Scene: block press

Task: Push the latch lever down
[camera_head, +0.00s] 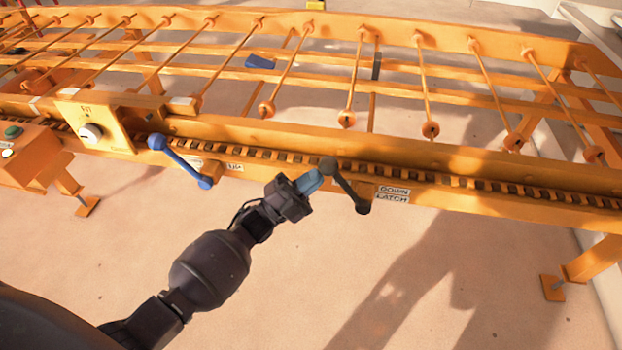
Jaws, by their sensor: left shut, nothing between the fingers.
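The latch lever (346,187) is a dark bar with a round end at its upper left and another at its lower right. It slants on the front of the orange frame, beside a label plate (393,195) reading DOWN and LATCH. My left gripper (311,181) comes in from the lower left with its blue fingers shut and empty. Its fingertips are just left of the lever's upper round end; I cannot tell whether they touch it. My right gripper is not in view.
A blue lever (180,162) sits further left on the same orange frame (480,185). A panel with a white dial (90,134) and a box with a green button (13,132) are at the far left. The floor (330,290) in front is clear.

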